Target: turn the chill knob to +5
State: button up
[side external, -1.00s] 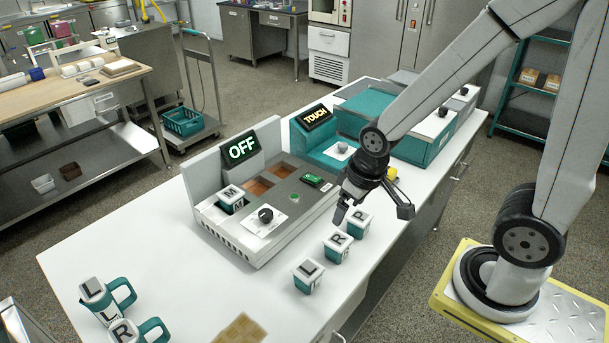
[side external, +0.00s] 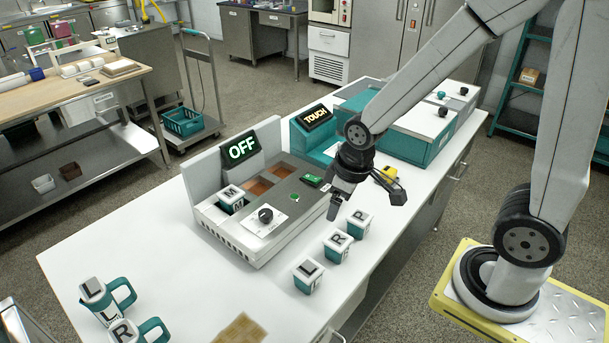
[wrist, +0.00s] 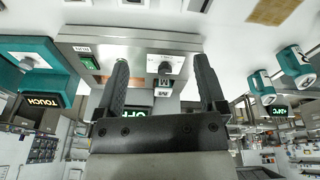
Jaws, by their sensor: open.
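A black knob (side external: 265,214) stands on a white dial plate on the grey machine (side external: 225,240), whose display (side external: 241,149) reads OFF. Its dial lettering is too small to read, so I cannot tell its name or setting. My gripper (side external: 334,211) is above the machine's front right edge, to the right of the knob and apart from it. In the wrist view my gripper (wrist: 161,62) is open and empty. The knob (wrist: 165,69) shows between its two fingers, farther off, on its white plate.
A green switch (side external: 312,181) is on the machine. A teal unit with a TOUCH display (side external: 317,117) stands behind.

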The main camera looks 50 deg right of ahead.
jog(key=w+a+f+n+g, duration=0.1)
jog(key=w+n, duration=0.9)
jog(key=n, duration=0.1)
jog(key=n+g, duration=0.1)
jog(key=n, duration=1)
send_near(265, 212)
jog(key=shift+s+d+f, duration=0.15)
jog(key=shift+s+f, duration=0.2)
jog(key=shift+s, duration=0.2)
jog(key=shift+w+f+n, duration=0.3)
jog(key=shift+w+n, duration=0.3)
jog(key=shift+n, duration=0.6)
jog(key=shift+f, duration=0.15)
jog(key=shift+f, duration=3.75)
grip_shut()
